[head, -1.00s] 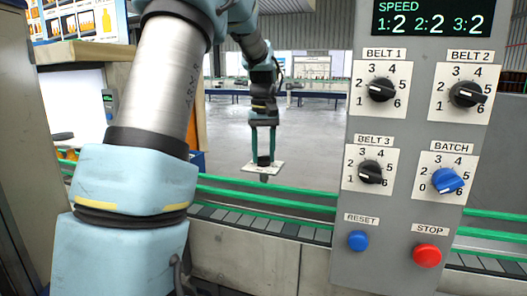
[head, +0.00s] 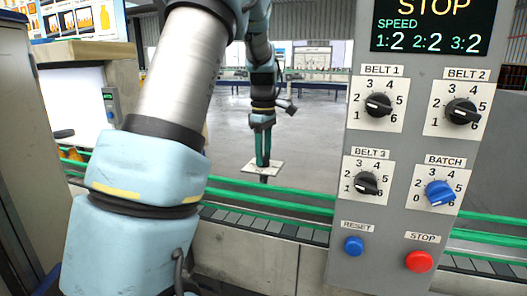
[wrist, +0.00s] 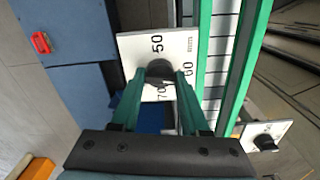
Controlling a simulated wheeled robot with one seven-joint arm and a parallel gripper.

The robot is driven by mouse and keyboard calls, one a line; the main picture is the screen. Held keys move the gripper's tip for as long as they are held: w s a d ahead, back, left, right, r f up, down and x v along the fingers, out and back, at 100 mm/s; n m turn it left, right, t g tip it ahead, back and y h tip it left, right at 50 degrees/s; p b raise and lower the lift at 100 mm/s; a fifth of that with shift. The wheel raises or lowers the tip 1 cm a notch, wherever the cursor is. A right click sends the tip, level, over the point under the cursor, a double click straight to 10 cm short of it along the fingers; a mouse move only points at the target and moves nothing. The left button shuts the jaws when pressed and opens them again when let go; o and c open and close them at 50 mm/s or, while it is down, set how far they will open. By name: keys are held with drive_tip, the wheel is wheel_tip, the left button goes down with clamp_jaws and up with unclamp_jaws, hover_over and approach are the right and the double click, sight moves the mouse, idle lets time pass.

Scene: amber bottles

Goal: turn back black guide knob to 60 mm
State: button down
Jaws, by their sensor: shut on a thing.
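The black guide knob (wrist: 160,70) sits on a white scale plate (wrist: 128,44) marked 50, 60 and 70 mm in the wrist view. My gripper (wrist: 159,82) is shut on the knob, with one green finger on each side of it. The knob's pointer is largely hidden, so I cannot tell its exact reading. In the head view my gripper (head: 262,162) points down at the white plate (head: 275,170) beside the green rails. The knob is hidden by the fingers there.
A second plate with a black knob (wrist: 263,141) lies right of the rails in the wrist view. Green guide rails (head: 280,195) run along the conveyor. A grey control panel (head: 405,150) with dials, a blue reset and a red stop button (head: 419,262) stands at right.

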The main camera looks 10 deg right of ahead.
drive_tip(key=shift+n+p, duration=0.3)
drive_tip(key=shift+n, duration=0.6)
drive_tip(key=shift+c, duration=2)
unclamp_jaws()
wheel_tip(320, 180, up, 11)
drive_tip(key=b, duration=0.2)
drive_tip(key=shift+b, duration=0.3)
drive_tip(key=shift+f, duration=0.1)
